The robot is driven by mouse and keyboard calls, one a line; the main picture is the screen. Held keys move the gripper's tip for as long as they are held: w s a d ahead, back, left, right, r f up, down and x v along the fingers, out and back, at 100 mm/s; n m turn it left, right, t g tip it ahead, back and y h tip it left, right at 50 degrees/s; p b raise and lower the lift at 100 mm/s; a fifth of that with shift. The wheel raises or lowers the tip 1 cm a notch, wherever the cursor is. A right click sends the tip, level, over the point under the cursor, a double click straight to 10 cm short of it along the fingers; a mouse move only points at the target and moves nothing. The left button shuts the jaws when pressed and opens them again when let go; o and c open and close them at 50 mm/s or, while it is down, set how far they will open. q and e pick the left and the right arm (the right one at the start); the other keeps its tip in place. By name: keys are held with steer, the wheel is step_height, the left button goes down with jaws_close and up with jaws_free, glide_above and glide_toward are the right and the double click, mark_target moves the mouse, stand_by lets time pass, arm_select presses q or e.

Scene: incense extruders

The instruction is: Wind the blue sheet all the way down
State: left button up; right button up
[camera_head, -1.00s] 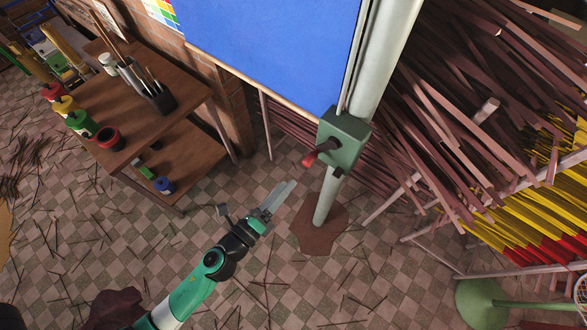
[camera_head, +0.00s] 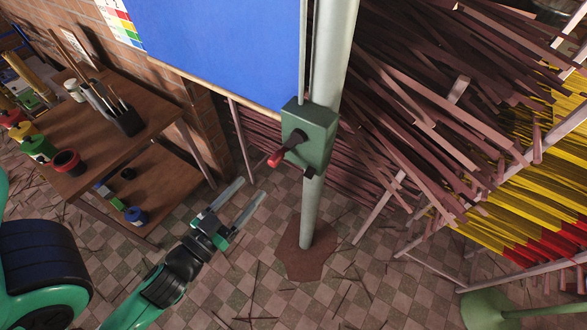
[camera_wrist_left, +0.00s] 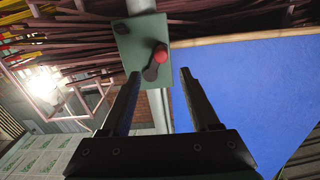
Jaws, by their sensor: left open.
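The blue sheet (camera_head: 225,45) hangs at the top of the head view, with a pale bar along its lower edge. It also fills the right of the left wrist view (camera_wrist_left: 250,95). A green crank box (camera_head: 312,135) is fixed to a pale upright post (camera_head: 312,210). Its dark crank has a red knob (camera_head: 275,159), which shows in the wrist view (camera_wrist_left: 161,54) beyond my fingertips. My left gripper (camera_head: 252,194) is open and empty, below and left of the knob and apart from it. My right gripper is not in view.
A wooden shelf table (camera_head: 95,130) with pots and a brush holder (camera_head: 125,122) stands at left. Racks of brown sticks (camera_head: 430,110) and yellow sticks (camera_head: 540,185) fill the right. A green round base (camera_head: 488,308) is at lower right. Sticks litter the checkered floor.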

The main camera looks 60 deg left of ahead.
mark_target(271, 164)
arm_select(q)
steer(key=p+x, duration=0.4)
steer(key=x, duration=0.1)
steer(key=p+x, duration=0.3)
steer(key=x, duration=0.2)
steer(key=shift+w+a+r+p, duration=0.2)
steer(key=shift+r+p, duration=0.05)
steer(key=shift+p, duration=0.1)
steer(key=shift+w+a+f, duration=0.2)
steer(key=shift+w+a, duration=0.1)
steer(key=shift+w, duration=0.2)
steer(key=shift+c, duration=0.2)
jaws_close()
stand_by(0.4)
